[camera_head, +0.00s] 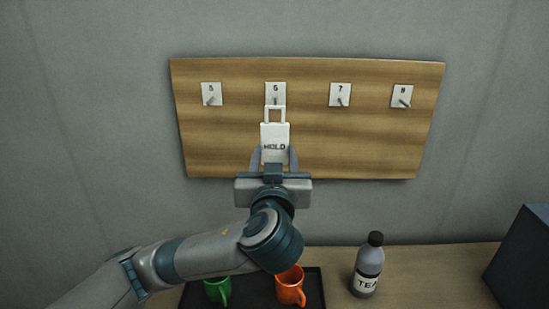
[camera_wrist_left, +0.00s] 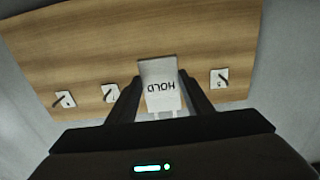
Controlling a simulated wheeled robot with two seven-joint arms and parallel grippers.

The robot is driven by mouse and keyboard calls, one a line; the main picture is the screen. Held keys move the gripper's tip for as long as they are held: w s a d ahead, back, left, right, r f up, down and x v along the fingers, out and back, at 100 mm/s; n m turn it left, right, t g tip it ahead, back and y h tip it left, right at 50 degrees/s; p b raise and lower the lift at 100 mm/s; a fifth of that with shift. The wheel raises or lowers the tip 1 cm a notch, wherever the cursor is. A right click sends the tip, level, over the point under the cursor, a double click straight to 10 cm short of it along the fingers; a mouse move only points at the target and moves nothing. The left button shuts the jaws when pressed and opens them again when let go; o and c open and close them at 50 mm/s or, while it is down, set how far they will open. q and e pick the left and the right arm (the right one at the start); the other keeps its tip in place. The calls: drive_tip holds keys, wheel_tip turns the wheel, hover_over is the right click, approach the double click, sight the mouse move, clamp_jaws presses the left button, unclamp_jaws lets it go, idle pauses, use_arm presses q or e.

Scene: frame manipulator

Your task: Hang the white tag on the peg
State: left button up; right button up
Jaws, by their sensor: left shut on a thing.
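The tag also shows between the fingers in the left wrist view (camera_wrist_left: 162,88). In the head view the loop's top lies just below or over the peg (camera_head: 275,99) on plate 6. I cannot tell whether the loop is around that peg or only in front of it. My right gripper is in neither view.
The wooden board (camera_head: 300,140) on the wall has further pegs at plate 5 (camera_head: 211,94), plate 7 (camera_head: 340,95) and plate 8 (camera_head: 402,96). Below, a dark tray (camera_head: 314,292) holds a green mug (camera_head: 217,290) and an orange mug (camera_head: 290,286). A tea bottle (camera_head: 368,265) stands right of it, and a dark box (camera_head: 524,262) at far right.

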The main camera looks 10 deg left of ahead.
sight(274, 153)
use_arm(q)
drive_tip(key=shift+w+a+f, duration=0.1)
drive_tip(key=shift+w+a, duration=0.1)
drive_tip(key=shift+w, duration=0.65)
drive_tip(key=shift+w+a+f, duration=0.1)
drive_tip(key=shift+w+a, duration=0.05)
drive_tip(key=shift+w, duration=0.7)
drive_tip(key=shift+w+a, duration=0.2)
drive_tip(key=shift+w, duration=0.8)
drive_tip(key=w+a+f+b, duration=0.1)
drive_tip(key=w+b, duration=0.1)
drive_tip(key=w, duration=0.3)
drive_tip(key=shift+w+f, duration=0.2)
drive_tip(key=shift+w, duration=0.2)
drive_tip(key=o, duration=1.1)
